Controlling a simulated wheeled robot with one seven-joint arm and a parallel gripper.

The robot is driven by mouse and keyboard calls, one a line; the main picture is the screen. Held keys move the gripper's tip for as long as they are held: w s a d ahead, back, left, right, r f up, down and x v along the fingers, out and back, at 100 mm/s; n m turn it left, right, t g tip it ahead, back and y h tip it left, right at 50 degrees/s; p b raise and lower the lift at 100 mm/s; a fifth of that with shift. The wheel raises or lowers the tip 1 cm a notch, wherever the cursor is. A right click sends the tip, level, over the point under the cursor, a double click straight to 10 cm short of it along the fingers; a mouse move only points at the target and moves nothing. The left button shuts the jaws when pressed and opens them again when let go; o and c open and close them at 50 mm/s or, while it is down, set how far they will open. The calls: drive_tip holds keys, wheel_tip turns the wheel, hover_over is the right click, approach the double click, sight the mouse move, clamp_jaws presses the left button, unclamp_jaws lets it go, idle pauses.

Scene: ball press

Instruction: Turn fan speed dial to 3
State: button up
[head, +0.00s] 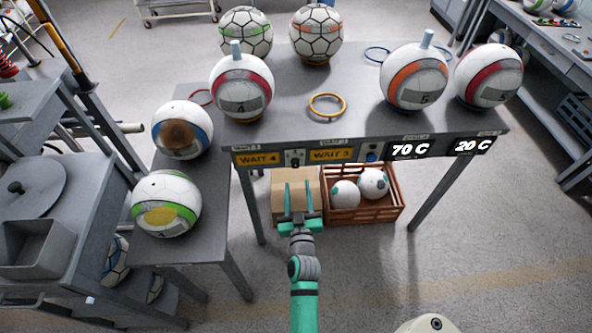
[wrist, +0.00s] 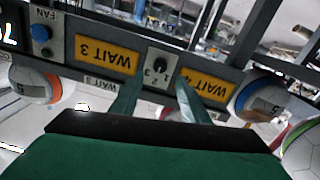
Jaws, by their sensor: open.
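A small black dial (wrist: 161,61) with the numbers 1, 2 and 3 sits on the front edge panel of the table, between two yellow signs. The same dial (head: 295,157) shows in the head view. Its exact setting is too small to tell. My gripper (head: 298,192) is open and empty, in front of and below the dial in the head view. In the wrist view, which is turned over, my gripper's two green fingers (wrist: 158,87) point at the panel, with the dial between their tips and apart from them. A blue knob (wrist: 40,33) by a FAN label is off to the left there.
The yellow signs WAIT 4 (head: 257,158) and WAIT 3 (head: 331,154) flank the dial. Displays reading 70 C (head: 410,150) and 20 C (head: 472,146) are further right. Under the table are a cardboard box (head: 296,180) and a brown crate (head: 368,216) with balls.

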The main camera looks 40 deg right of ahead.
sight(296, 167)
drive_tip(key=x, duration=0.8)
drive_tip(key=shift+w, duration=0.1)
drive_tip(key=c, duration=1.1)
